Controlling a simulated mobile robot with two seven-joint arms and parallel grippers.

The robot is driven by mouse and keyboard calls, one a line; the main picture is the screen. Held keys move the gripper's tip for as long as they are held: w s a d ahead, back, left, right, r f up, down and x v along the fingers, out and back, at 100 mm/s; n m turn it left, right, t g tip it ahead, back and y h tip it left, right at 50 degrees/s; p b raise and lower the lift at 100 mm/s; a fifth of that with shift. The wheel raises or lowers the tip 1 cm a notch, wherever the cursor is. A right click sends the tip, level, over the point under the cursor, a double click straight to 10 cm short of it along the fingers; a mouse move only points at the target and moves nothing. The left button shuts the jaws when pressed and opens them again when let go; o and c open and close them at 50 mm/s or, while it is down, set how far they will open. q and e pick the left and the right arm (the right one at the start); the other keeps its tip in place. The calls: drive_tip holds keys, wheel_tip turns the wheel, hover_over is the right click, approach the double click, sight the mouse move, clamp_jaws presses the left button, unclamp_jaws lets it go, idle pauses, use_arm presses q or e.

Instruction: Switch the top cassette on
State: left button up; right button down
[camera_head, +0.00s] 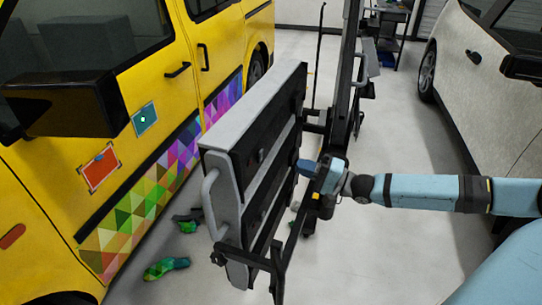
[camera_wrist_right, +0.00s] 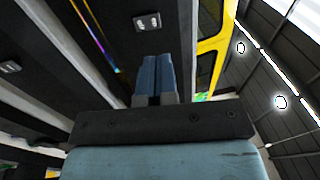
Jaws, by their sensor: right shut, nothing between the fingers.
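The top cassette (camera_head: 285,112) is the upper dark unit on the rack in the middle of the head view, below a grey top cover. In the right wrist view, its dark face (camera_wrist_right: 105,65) carries a small pale rocker switch (camera_wrist_right: 147,21). A lower cassette (camera_head: 256,215) sits beneath it, and a second pale switch (camera_wrist_right: 10,68) shows at the wrist view's left edge. My right gripper (camera_head: 306,168) is shut and empty, close to the rack's right side. Its blue fingers (camera_wrist_right: 158,76) point toward the top switch without visibly covering it. Contact cannot be told. My left gripper is out of view.
A yellow van (camera_head: 60,175) stands left of the rack, and a white car (camera_head: 490,75) stands at the right. Black frame bars (camera_head: 294,235) rise near my right gripper. Green wrap scraps (camera_head: 166,268) lie on the floor. Bare floor (camera_head: 405,140) is clear right of the rack.

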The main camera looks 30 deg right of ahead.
sight(262, 152)
drive_tip(key=x, duration=0.8)
drive_tip(key=shift+w+a, duration=0.15)
drive_tip(key=shift+w+a+r, duration=0.1)
drive_tip(key=shift+w+a, duration=0.15)
drive_tip(key=shift+w, duration=0.1)
drive_tip(key=shift+w+a+r+p, duration=0.1)
drive_tip(key=shift+w+r+p, duration=0.25)
drive_tip(key=shift+p, duration=0.65)
drive_tip(key=shift+s+f+b, duration=0.15)
drive_tip(key=shift+f+b, duration=0.15)
